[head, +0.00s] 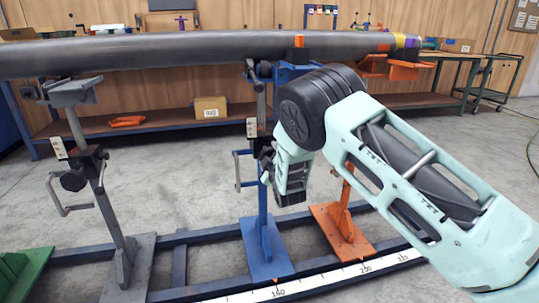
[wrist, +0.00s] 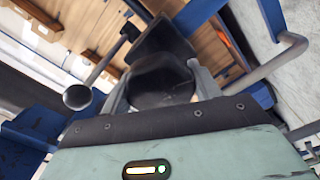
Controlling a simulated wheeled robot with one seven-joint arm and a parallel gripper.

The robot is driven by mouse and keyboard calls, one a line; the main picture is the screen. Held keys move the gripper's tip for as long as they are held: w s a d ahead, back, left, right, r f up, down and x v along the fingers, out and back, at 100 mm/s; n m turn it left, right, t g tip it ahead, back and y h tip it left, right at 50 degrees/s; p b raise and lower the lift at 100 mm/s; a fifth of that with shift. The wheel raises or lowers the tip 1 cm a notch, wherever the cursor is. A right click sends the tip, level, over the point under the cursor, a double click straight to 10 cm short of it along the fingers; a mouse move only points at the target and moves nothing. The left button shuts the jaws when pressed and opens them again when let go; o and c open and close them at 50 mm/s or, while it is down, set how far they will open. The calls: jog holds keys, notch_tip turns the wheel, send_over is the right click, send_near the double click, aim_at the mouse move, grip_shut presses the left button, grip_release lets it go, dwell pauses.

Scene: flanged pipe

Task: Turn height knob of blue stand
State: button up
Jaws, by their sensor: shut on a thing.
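The blue stand (head: 262,247) stands in the middle of the head view, its base on the blue floor frame and its post rising toward the pipe. My gripper (head: 267,163) is at the stand's upper post, reaching in from the right. In the wrist view the black height knob (wrist: 163,82) sits between the two fingers of my gripper (wrist: 160,88), which is shut on it. In the head view my gripper and wrist hide the knob. A bent metal crank handle (wrist: 275,58) shows to the right in the wrist view.
A long grey pipe (head: 180,47) lies across the stands. A grey stand (head: 122,235) is at left, an orange stand (head: 343,230) at right behind my arm. A blue frame with a ruler (head: 320,280) runs along the floor. Workbenches line the back wall.

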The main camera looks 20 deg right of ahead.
jog(key=n+p, duration=0.1)
jog(key=n, duration=0.3)
jog(key=shift+n, duration=2.2)
jog(key=o, duration=1)
jog(key=shift+s, duration=0.1)
jog(key=s+p, duration=0.4)
jog(key=s, duration=1.3)
jog(key=shift+s, duration=0.1)
